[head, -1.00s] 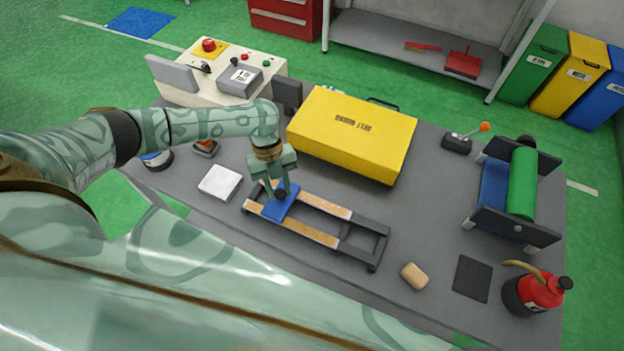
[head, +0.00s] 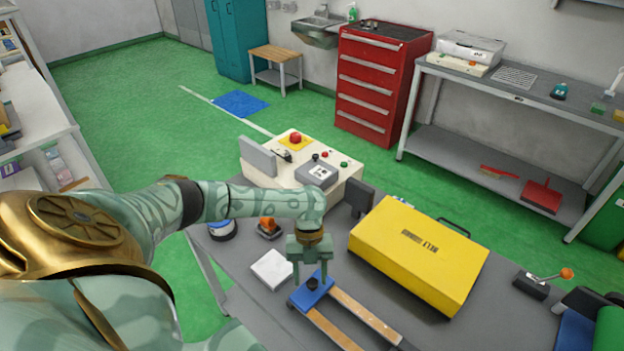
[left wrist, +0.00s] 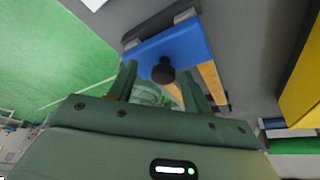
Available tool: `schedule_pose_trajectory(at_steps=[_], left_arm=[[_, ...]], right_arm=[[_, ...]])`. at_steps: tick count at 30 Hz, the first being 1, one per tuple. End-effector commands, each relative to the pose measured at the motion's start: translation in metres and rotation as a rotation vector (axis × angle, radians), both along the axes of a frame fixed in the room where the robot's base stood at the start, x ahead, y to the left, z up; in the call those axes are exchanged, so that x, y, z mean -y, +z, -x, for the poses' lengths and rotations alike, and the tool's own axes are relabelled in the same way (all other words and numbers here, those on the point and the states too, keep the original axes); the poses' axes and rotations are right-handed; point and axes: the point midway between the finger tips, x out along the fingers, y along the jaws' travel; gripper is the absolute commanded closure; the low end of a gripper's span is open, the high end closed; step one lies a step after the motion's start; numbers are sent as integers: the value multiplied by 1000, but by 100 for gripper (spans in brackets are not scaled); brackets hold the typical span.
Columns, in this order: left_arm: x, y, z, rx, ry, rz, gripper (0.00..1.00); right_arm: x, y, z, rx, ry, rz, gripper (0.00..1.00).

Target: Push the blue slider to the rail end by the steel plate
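The blue slider (head: 307,293) with its black knob (head: 312,284) sits on the rail (head: 352,314), at or close to its left end in the head view. The rail's near right part is cut off by the picture edge. My left gripper (head: 310,280) is down over the slider. In the left wrist view its two fingers (left wrist: 158,75) stand apart, with the knob (left wrist: 163,70) between their tips and gaps beside it. The dark end piece (left wrist: 150,28) lies just beyond the slider (left wrist: 185,43). A pale square plate (head: 272,269) lies left of the rail; I cannot tell whether it is steel.
A yellow case (head: 420,255) stands behind and right of the rail. A control box (head: 300,165), an orange-topped item (head: 268,228) and a lever unit (head: 535,284) are also on the grey table.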

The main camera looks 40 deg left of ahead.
Motion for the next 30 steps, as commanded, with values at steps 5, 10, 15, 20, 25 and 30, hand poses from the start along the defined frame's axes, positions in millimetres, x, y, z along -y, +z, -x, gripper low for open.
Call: schedule_pose_trajectory(at_steps=[5,10,15,20,25,30], left_arm=[[2,0,0,-1,-1,3,50],[-1,11,-3,1,0,4,50],[-13,47,-14,4,0,2,50],[-25,89,-26,4,1,4,50],[-36,125,-36,2,0,2,50],[-43,145,-42,1,1,3,50]], right_arm=[[0,0,0,0,0,0,43],[0,2,0,1,0,0,43],[0,7,-1,2,0,0,43],[0,13,-2,4,0,0,43],[0,17,-2,5,0,-1,43],[0,20,-2,5,0,-1,43]])
